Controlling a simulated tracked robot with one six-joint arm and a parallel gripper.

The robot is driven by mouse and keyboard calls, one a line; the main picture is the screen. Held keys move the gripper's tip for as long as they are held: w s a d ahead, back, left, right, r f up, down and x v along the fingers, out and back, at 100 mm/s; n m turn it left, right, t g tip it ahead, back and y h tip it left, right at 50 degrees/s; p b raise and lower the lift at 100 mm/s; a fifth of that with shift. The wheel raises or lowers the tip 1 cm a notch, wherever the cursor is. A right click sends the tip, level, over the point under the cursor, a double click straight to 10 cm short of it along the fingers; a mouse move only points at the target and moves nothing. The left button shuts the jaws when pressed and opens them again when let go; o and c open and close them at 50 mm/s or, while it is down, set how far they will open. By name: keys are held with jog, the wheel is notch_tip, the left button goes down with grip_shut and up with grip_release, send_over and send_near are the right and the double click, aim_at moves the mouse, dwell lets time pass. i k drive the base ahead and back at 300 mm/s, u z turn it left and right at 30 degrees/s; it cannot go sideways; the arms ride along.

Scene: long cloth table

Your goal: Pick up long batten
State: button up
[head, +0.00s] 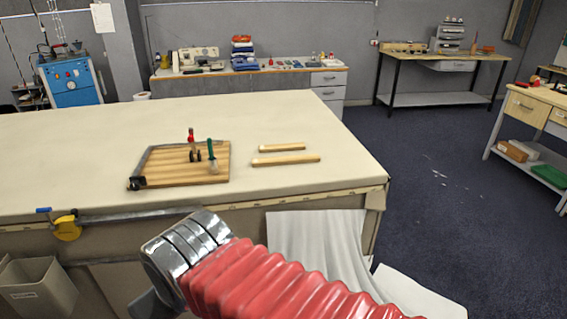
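The long batten (286,160) is a pale wooden strip lying flat on the cloth table (80,135), towards its right end. A shorter batten (282,148) lies just behind it, roughly parallel and apart from it. My arm, with a red bellows sleeve and metal rings, crosses the lower part of the head view, in front of the table and apart from both battens. The fingers of my gripper do not show.
A wooden board (185,165) with a dark metal edge and upright red-handled (191,137) and green-handled (212,150) tools lies left of the battens. White cloth (315,240) hangs at the table's front. A grey bin (38,290) stands lower left. The table behind the battens is clear.

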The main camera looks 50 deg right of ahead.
aim_at(307, 158)
jog(key=z, duration=0.1)
jog(key=i, duration=1)
jog(key=u, duration=0.1)
